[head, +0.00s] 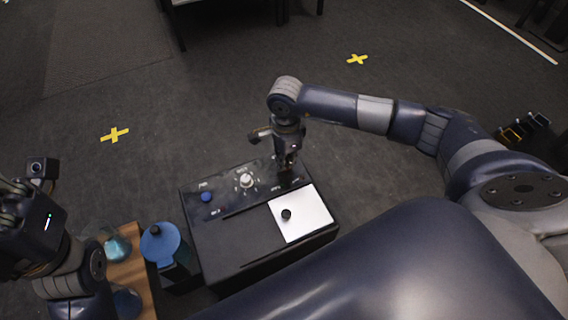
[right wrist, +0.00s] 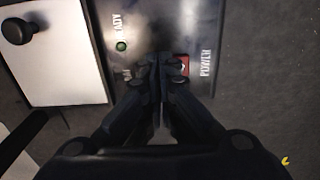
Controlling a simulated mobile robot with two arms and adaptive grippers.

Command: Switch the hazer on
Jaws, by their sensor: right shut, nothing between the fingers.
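The hazer is a black box (head: 230,238) on the floor side of my base in the head view. In the right wrist view its red power switch (right wrist: 183,64) sits beside the word POWER. A small green lamp (right wrist: 121,46) is next to the word READY. My right gripper (head: 287,166) is over the box's far right part, shut and empty. In the right wrist view its fingertips (right wrist: 162,62) are just left of the red switch and partly cover the panel; I cannot tell whether they touch it. My left arm is at the left edge; its fingers are not clear.
The box also has a blue button (head: 206,197), a pale knob (head: 246,181) and a white plate (head: 313,213) with a black knob (head: 286,214). A blue-topped container (head: 160,243) and a wooden surface (head: 128,272) stand left of it. Open floor lies beyond.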

